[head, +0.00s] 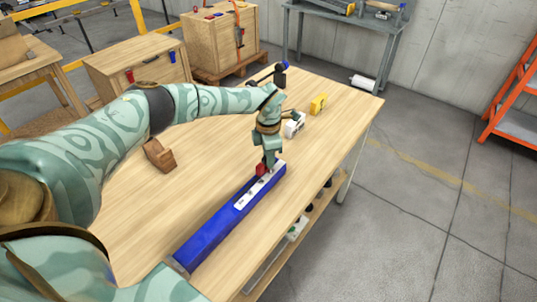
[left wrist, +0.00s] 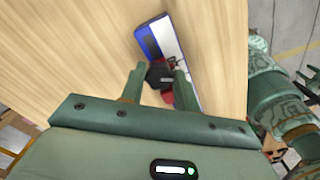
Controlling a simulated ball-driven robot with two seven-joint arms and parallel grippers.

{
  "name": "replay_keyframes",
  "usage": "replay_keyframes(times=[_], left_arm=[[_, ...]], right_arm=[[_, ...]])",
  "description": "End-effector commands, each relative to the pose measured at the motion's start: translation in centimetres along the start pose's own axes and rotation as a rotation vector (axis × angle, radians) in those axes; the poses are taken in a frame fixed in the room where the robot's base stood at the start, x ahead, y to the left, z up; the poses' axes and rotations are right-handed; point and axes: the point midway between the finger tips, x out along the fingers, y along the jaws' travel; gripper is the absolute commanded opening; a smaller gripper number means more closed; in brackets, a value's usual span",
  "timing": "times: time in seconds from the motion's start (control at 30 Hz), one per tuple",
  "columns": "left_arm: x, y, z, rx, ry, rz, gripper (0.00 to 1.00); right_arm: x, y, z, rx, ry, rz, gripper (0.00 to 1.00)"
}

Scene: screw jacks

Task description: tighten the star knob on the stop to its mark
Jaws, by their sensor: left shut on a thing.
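The red stop (head: 261,169) sits on the blue beam (head: 212,236), toward its far end, beside a white strip (head: 243,201) with dark markings. My left gripper (head: 268,158) points down at the stop from above. In the left wrist view, the dark star knob (left wrist: 157,75) is between the two fingers of my left gripper (left wrist: 158,80), which is shut on it. A bit of the red stop shows below the knob. The blue beam (left wrist: 151,43) runs past on the right. The knob's mark cannot be made out. My right gripper is not in view.
The wooden table (head: 205,150) is mostly clear left of the beam. A brown wooden block (head: 159,155) lies there. A white device (head: 293,124) and a yellow block (head: 318,103) stand beyond the gripper. The table's right edge is close to the beam.

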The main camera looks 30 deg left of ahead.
Motion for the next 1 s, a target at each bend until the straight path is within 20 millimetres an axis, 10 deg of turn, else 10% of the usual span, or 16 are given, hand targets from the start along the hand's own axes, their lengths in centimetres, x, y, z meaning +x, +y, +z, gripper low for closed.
replay_keyframes(times=[0.03, 0.07, 0.13, 0.53, 1.0], left_arm=[[-0.1, 0.0, 0.1, 0.0, -0.003, 0.001, 0.09], [-0.1, 0.0, 0.1, 0.0, -0.003, 0.001, 0.4], [-0.1, 0.0, 0.1, 0.0, -0.002, 0.001, 0.53], [-1.4, 0.1, 0.1, -0.001, -0.003, 0.002, 0.53], [-13.2, 0.1, 0.1, -0.001, -0.004, 0.003, 0.53]], right_arm=[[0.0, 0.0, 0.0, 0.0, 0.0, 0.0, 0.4], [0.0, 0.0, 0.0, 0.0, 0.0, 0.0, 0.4], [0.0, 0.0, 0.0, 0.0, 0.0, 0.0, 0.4], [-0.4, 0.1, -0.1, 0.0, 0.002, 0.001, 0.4], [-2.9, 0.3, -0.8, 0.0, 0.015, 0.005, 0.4]])
